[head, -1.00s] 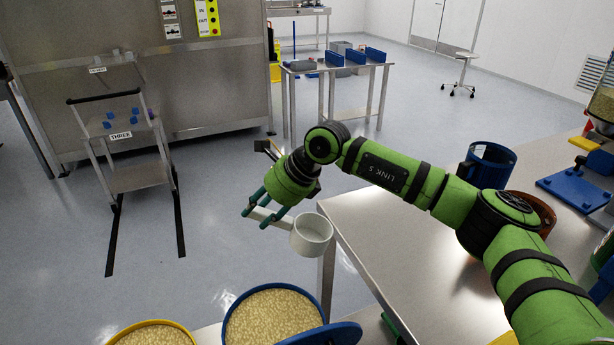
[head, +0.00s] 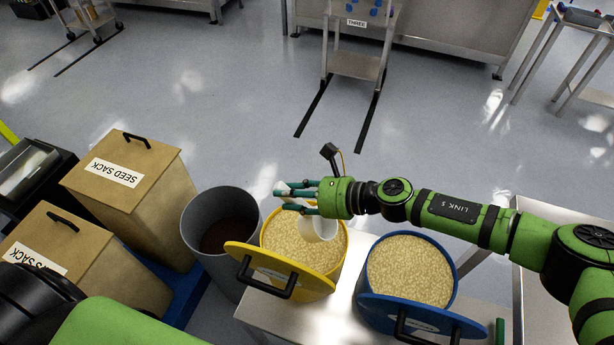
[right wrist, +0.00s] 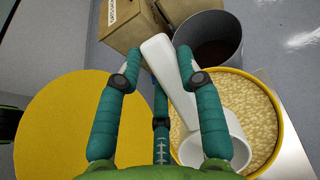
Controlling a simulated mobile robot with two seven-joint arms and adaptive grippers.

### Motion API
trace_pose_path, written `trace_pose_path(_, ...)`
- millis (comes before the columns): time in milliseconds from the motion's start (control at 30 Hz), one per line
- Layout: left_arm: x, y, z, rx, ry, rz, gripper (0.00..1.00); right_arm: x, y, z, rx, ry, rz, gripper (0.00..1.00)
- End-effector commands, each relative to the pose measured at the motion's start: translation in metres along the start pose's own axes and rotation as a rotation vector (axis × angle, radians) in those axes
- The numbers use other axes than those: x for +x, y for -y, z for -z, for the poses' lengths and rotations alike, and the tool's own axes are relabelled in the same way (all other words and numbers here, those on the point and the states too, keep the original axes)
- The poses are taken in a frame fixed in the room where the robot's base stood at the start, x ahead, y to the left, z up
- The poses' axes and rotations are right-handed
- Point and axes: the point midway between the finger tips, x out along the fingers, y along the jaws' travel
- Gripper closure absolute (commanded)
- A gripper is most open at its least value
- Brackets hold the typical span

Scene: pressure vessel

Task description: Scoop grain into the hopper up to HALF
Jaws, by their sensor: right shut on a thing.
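My right gripper (head: 289,197) is shut on the handle of a white scoop (head: 318,229) above the yellow bin (head: 340,268) of pale grain. The right wrist view shows the fingers around the long white handle (right wrist: 166,68) and the cup (right wrist: 222,150) over the grain (right wrist: 257,108). No grain shows in the visible part of the cup; I cannot tell whether it touches the grain. A blue bin (head: 455,290) of similar grain (head: 410,268) stands to the right. The hopper and its HALF mark are not in view now. My left gripper is out of view.
The yellow lid (head: 265,265) and blue lid (head: 425,318) lean at the bins' near sides. A grey bin (head: 195,235) with dark contents stands left of the yellow bin. Two sack boxes (head: 130,180) stand further left. Open floor (head: 230,120) lies beyond the bins.

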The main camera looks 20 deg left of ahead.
Motion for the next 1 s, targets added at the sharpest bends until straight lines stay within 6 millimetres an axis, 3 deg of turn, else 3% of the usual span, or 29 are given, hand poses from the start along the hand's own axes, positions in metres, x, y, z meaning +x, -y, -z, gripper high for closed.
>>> trace_pose_path(267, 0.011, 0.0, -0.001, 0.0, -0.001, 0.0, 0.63, 0.006, 0.0, 0.012, -0.001, 0.005, 0.002, 1.0)
trace_pose_path(1000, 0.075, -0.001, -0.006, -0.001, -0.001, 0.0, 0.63, 0.033, 0.0, 0.08, -0.002, 0.005, 0.001, 1.0)
